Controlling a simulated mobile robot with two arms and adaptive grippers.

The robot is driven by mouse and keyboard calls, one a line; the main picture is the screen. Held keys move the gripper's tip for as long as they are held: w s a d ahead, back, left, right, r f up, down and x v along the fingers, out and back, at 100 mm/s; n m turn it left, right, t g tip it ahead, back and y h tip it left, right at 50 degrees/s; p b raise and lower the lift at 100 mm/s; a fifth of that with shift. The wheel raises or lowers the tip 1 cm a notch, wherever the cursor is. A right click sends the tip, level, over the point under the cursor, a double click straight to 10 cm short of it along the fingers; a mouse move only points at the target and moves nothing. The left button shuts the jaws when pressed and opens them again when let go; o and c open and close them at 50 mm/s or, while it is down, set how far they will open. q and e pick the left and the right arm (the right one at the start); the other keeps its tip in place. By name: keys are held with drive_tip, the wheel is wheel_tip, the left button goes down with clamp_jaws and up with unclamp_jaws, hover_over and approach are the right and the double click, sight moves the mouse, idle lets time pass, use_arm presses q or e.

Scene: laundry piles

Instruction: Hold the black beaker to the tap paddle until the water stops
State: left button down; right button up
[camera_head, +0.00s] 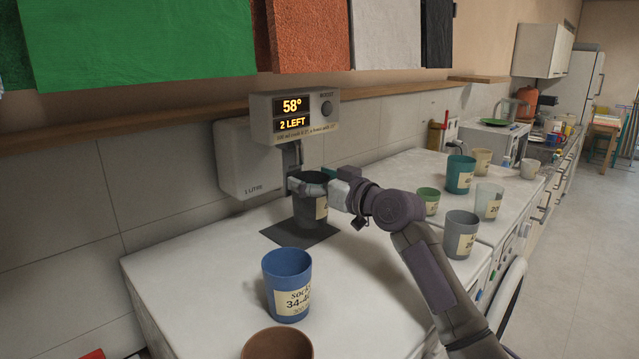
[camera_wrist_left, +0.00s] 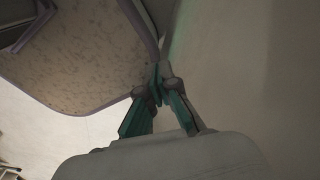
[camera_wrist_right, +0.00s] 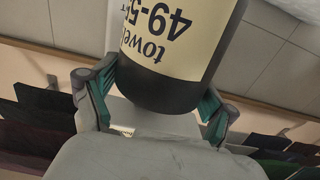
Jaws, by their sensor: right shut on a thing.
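The black beaker (camera_head: 306,212) stands upright at a dark mat under the tap, its rim just below the spout area. My right gripper (camera_head: 318,186) is shut on it near the rim. In the right wrist view the beaker (camera_wrist_right: 165,92) sits between both fingers, its "towels 49-5…" label upside down. The tap paddle (camera_head: 295,156) hangs below the display unit (camera_head: 295,116), which reads "58°" and "2 LEFT". I cannot tell whether beaker and paddle touch; no water stream is visible. My left gripper (camera_wrist_left: 158,84) is empty, fingertips together, seen only in its wrist view.
A blue beaker (camera_head: 287,284) and a brown one (camera_head: 277,345) stand in front on the white top. Several other cups, including a grey one (camera_head: 461,235) and a teal one (camera_head: 460,174), stand to the right. Cloths (camera_head: 140,40) hang above the shelf.

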drive_tip(key=shift+x, duration=0.95)
drive_tip(key=shift+a, duration=0.1)
drive_tip(key=shift+w+a+b, duration=0.2)
drive_tip(key=shift+w+b, duration=0.05)
drive_tip(key=shift+b, duration=0.05)
drive_tip(key=shift+r, duration=0.15)
idle(1.9)
drive_tip(key=shift+v, duration=2.6)
